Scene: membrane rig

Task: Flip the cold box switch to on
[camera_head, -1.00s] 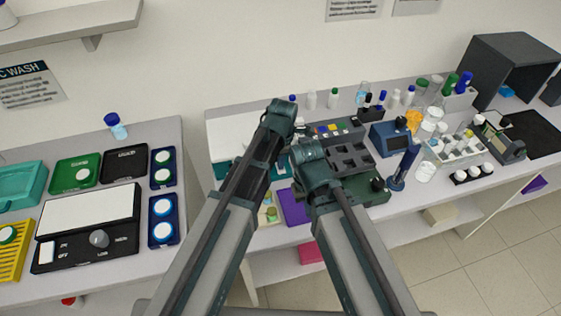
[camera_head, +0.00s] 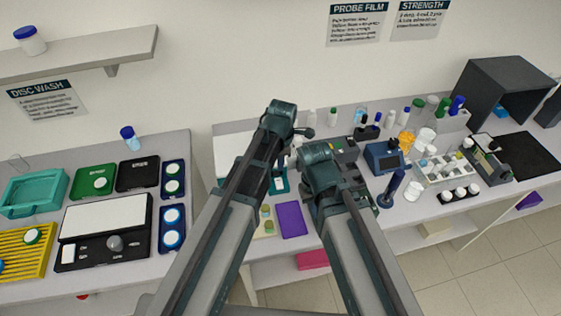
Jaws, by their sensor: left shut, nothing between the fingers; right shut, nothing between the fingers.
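I cannot tell for sure which thing is the cold box, and no switch on it can be made out. A dark grey open-fronted box (camera_head: 470,88) stands at the back right of the right bench. A small blue device with a screen (camera_head: 381,158) stands mid-bench. A black device with a white top plate (camera_head: 104,220) lies on the left bench, with a grey knob and small white marks on its front. My two arms reach up over the right bench's left part. Both grippers are hidden behind my own arm links.
Bottles, a vial rack (camera_head: 446,166) and a blue upright tool (camera_head: 391,188) crowd the right bench. A purple pad (camera_head: 291,219) lies near its front edge. Green and black trays, blue holders and a yellow rack (camera_head: 27,250) fill the left bench. A gap separates the benches at the front.

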